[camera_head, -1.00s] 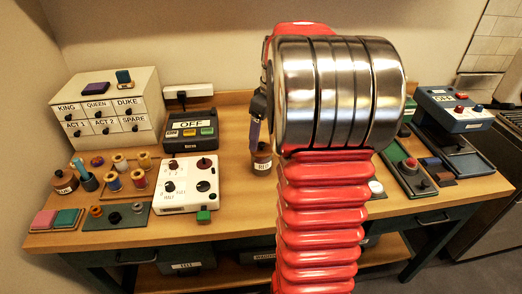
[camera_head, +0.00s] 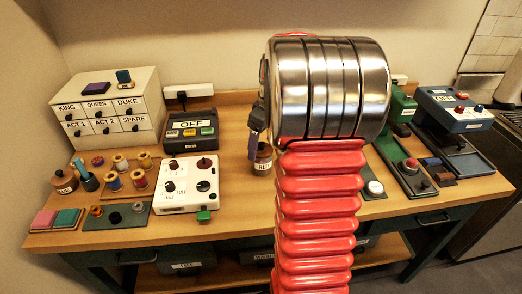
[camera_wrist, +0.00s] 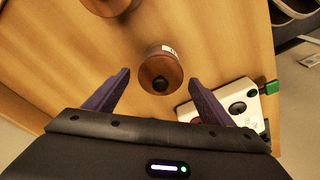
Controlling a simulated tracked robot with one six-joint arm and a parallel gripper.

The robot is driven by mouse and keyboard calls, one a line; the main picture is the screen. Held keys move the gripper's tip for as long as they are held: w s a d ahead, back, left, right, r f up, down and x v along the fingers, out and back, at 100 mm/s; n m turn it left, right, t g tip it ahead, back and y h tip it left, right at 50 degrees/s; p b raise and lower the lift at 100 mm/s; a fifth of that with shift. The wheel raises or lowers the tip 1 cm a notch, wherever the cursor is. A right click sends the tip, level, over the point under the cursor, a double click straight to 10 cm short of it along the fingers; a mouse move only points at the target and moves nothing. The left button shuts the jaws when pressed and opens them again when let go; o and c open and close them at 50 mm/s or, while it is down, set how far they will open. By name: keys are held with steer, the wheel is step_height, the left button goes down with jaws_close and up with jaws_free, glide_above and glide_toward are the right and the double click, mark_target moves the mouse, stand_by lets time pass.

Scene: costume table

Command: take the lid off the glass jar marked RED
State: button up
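A small jar (camera_head: 263,164) with a brown lid (camera_head: 264,149) stands on the table just left of my arm. Its pale label is partly hidden and too small to read surely. In the wrist view I look down on a round brown lid (camera_wrist: 151,65) with a dark knob, with part of a pale label at its edge. My gripper (camera_wrist: 160,77) is open, its two purple fingers on either side of this lid, apart from it. In the head view one purple finger of my gripper (camera_head: 254,146) shows by the jar; the other is hidden.
Another brown jar (camera_head: 64,182) with a label stands at the far left. A second round brown thing (camera_wrist: 108,4) shows at the wrist view's top edge. The white control panel (camera_head: 187,184) with a green block (camera_head: 203,215) lies left of the jar. Bare wood (camera_head: 238,190) lies between.

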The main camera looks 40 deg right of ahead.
mark_target(262, 143)
steer(key=c, duration=1)
step_height(262, 143, up, 10)
steer(key=shift+r, duration=0.1)
stand_by(0.7)
